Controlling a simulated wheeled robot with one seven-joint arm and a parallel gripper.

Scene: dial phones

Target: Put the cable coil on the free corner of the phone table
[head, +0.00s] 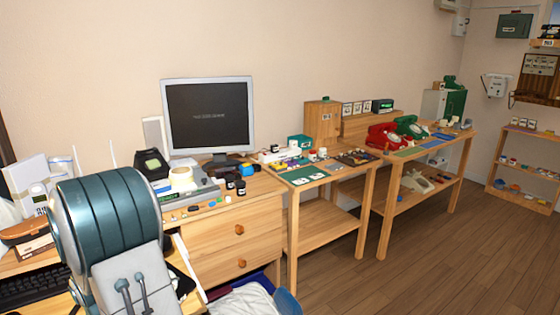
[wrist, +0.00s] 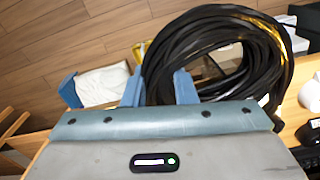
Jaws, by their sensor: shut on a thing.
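The cable coil (wrist: 190,30) is a thick ring of black cable with a yellowish stretch at its upper right in the wrist view. My gripper (wrist: 158,90) has its two blue fingers at the near left side of the ring and is shut on the coil, holding it above the floor and furniture. In the head view the coil and fingers are hidden; only my arm shows at the lower left. The phone table (head: 389,212) stands at the right along the wall, with a red phone (head: 382,135) and a green phone (head: 410,126) on top. Its free corner is hard to make out.
A drawer desk with a monitor (head: 208,115) and a lower wooden table with cards (head: 307,178) stand between my arm and the phone table. A cream phone (head: 418,181) sits on the phone table's lower shelf. A bin with white cloth (head: 243,300) is below the desk. Floor (head: 430,260) at right is clear.

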